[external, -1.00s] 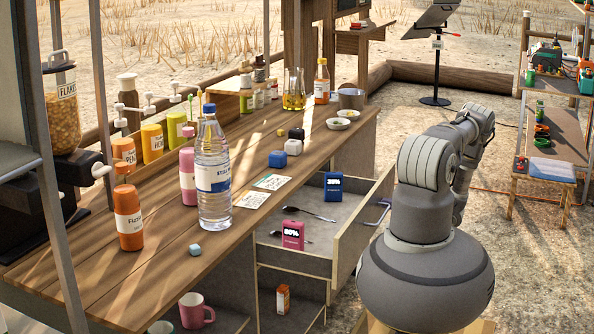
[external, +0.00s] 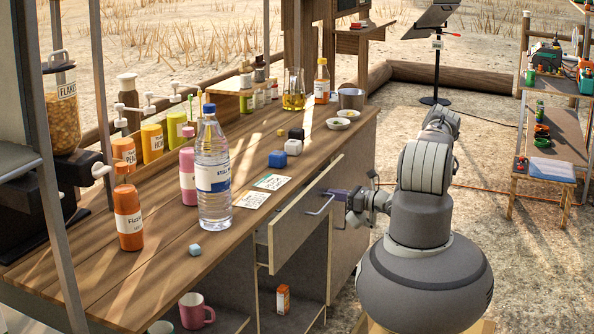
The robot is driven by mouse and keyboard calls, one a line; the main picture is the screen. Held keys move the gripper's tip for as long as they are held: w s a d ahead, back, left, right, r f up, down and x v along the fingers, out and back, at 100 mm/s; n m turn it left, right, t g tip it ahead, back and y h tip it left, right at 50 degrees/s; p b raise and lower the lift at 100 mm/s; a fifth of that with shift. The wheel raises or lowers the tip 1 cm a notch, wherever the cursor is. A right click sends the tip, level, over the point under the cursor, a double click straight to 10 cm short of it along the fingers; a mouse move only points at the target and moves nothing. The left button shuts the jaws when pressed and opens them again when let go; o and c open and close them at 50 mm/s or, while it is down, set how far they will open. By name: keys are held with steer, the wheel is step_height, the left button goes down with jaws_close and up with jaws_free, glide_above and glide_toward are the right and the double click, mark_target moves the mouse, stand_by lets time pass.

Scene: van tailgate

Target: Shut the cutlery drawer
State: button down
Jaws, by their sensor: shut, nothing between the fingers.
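The cutlery drawer (external: 290,232) under the wooden counter is nearly in. Its front panel stands a little out from the counter, with a narrow gap at the left end. The drawer's bar handle (external: 320,209) shows on the front panel. My gripper (external: 335,195) is shut and empty, at the right end of the handle and close against the drawer front. I cannot tell whether it touches the handle or the panel. The inside of the drawer, with its contents, is hidden.
On the counter (external: 150,262) stand a water bottle (external: 213,180), an orange bottle (external: 128,220), cards (external: 271,182) and small cubes (external: 293,147).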

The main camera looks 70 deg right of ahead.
mark_target(323, 192)
steer(key=w, duration=0.4)
steer(key=shift+w, duration=0.1)
steer(key=shift+w+r+b, duration=0.1)
steer(key=shift+r+b, duration=0.05)
steer(key=shift+b, duration=0.15)
